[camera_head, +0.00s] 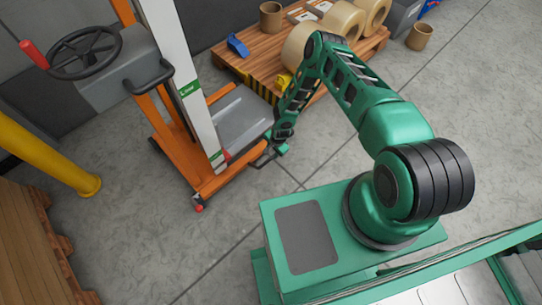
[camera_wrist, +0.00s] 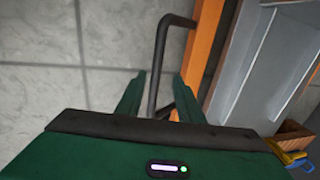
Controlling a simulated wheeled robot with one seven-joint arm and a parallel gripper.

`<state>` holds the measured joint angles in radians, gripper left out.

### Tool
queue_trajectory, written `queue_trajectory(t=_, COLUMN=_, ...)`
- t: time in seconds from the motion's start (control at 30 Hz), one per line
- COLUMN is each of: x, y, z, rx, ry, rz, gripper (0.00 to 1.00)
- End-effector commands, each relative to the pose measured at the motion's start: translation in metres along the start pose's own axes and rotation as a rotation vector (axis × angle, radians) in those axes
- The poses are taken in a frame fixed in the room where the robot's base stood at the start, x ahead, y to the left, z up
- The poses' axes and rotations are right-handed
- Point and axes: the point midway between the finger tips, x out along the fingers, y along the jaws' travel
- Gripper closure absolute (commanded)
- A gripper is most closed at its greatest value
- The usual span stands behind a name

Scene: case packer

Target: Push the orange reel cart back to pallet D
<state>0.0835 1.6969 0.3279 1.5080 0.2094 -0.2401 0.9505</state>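The orange reel cart (camera_head: 178,130) stands upright on the floor at left of centre in the head view, with a white mast, handwheel and grey platform. Its orange frame (camera_wrist: 203,45) shows in the wrist view, with a black bar handle (camera_wrist: 161,45) beside it. My gripper (camera_head: 272,153) is low at the cart's near right corner; in the wrist view its fingers (camera_wrist: 158,76) are apart, with the bar running between them. Gaps show on both sides of the bar. A wooden pallet (camera_head: 262,72) with reels stands behind the cart; no letter D is readable on it.
Large tan reels (camera_head: 343,20), a brown core (camera_head: 270,17) and a blue item (camera_head: 237,45) lie on the pallet. Another brown core (camera_head: 419,37) is on the floor. A yellow post (camera_head: 45,157) and stacked boards (camera_head: 28,250) are at left. Floor in front is clear.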

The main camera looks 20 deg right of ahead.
Motion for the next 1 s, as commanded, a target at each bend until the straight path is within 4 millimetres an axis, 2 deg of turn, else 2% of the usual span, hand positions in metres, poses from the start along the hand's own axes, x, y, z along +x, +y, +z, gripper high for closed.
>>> queue_trajectory(t=0.03, x=-0.011, y=-0.001, z=-0.001, rx=-0.001, ry=0.000, rz=-0.001, gripper=0.66)
queue_trajectory(t=0.2, x=-0.036, y=-0.002, z=0.000, rx=0.000, ry=-0.001, rz=-0.002, gripper=0.66)
queue_trajectory(t=0.4, x=-0.053, y=-0.002, z=0.000, rx=0.000, ry=-0.001, rz=-0.002, gripper=0.66)
queue_trajectory(t=1.0, x=-0.055, y=-0.001, z=0.000, rx=0.000, ry=-0.001, rz=-0.002, gripper=0.66)
